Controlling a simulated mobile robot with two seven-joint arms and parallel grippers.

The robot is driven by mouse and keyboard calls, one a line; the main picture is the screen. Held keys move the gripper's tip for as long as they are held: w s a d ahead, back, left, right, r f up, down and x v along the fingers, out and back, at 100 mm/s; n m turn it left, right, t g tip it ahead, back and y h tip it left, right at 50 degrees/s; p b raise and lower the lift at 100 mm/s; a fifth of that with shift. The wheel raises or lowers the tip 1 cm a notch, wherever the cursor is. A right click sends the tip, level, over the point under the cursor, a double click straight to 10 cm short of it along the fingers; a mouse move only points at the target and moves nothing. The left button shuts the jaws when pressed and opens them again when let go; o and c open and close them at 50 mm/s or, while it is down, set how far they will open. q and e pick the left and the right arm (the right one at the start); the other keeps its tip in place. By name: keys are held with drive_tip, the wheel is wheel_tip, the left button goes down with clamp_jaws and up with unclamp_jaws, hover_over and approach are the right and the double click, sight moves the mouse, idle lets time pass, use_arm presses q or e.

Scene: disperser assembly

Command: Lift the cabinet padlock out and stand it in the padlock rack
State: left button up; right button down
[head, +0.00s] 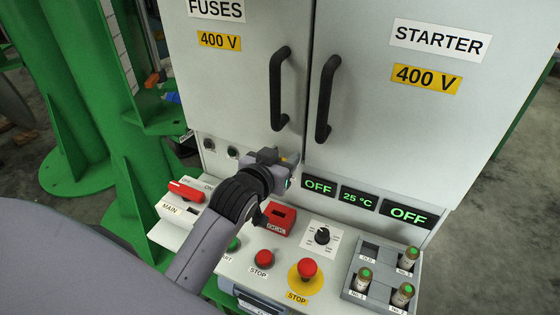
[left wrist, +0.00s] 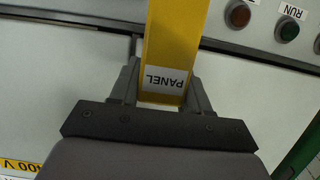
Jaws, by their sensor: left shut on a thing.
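My left gripper (head: 288,166) is in front of the lower edge of the cabinet doors, near the seam between them. In the left wrist view its fingers (left wrist: 163,92) are shut on the yellow padlock (left wrist: 178,45), a long yellow body with a white PANEL label. In the head view the gripper hides nearly all of the padlock, and I cannot see its shackle. A red box (head: 283,212) with a dark opening and a white label stands on the panel below the gripper; it may be the padlock rack. My right gripper is not in view.
The cabinet doors carry two black handles (head: 326,98). The sloping panel has a red MAIN switch (head: 186,191), red stop buttons (head: 307,268), a black knob (head: 322,236) and a grey tray (head: 357,294) with green-topped cylinders. Lit displays (head: 360,198) sit above.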

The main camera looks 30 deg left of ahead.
use_arm(q)
wheel_tip(320, 180, down, 6)
drive_tip(key=b, duration=0.2)
drive_tip(key=shift+r+b, duration=0.1)
drive_tip(key=shift+b, duration=0.25)
idle(0.4)
idle(0.7)
drive_tip(key=shift+p, duration=0.35)
drive_tip(key=shift+p, duration=0.7)
idle(0.8)
drive_tip(key=shift+s+f+b, duration=0.1)
drive_tip(key=shift+f+b, duration=1.2)
drive_tip(key=shift+f, duration=0.95)
